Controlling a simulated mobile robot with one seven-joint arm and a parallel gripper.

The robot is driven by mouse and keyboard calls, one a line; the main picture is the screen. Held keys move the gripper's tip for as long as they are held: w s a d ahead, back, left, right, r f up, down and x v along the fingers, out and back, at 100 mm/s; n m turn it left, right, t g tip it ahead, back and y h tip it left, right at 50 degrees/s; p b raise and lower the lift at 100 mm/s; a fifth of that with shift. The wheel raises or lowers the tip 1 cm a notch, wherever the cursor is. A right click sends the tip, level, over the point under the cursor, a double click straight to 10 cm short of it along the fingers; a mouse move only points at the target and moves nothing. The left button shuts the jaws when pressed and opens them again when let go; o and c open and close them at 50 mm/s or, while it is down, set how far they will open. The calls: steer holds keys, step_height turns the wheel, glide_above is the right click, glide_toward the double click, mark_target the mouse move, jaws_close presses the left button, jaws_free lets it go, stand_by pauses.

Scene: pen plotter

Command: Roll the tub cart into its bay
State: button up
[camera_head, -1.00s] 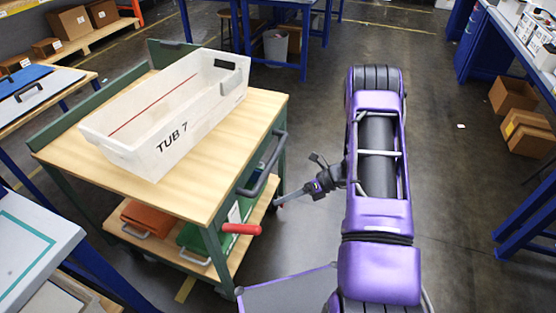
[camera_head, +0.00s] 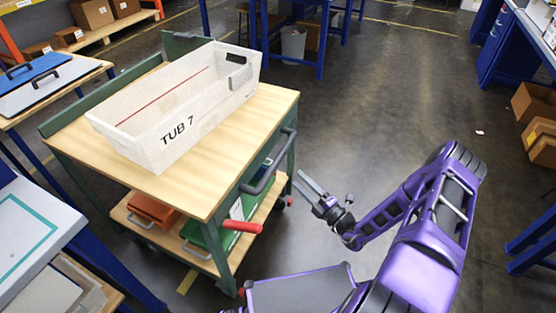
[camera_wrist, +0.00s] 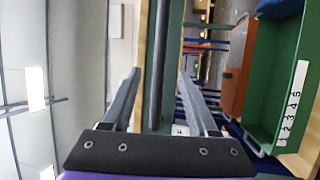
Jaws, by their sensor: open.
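The tub cart (camera_head: 228,140) has a pale wood top, a green frame and a lower shelf. A white tub marked TUB 7 (camera_head: 180,105) sits on its top. A dark push handle (camera_head: 268,165) runs along the cart's right side, and a red grip (camera_head: 242,226) sticks out near its front corner. My gripper (camera_head: 299,181) is open and empty, just right of the handle, and appears apart from it. In the wrist view the dark handle bar (camera_wrist: 162,60) shows between the two spread fingers (camera_wrist: 158,75). I cannot make out the bay for certain.
An orange case (camera_head: 152,209) and a green case (camera_head: 205,243) lie on the lower shelf. Benches stand close on the left, with a blue-legged table (camera_head: 290,50) behind. Cardboard boxes (camera_head: 535,105) are at right.

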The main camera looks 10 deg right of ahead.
mark_target(278, 159)
steer(key=x, duration=1.1)
steer(key=shift+w+a, duration=0.15)
steer(key=shift+w, duration=0.05)
jaws_close()
stand_by(0.9)
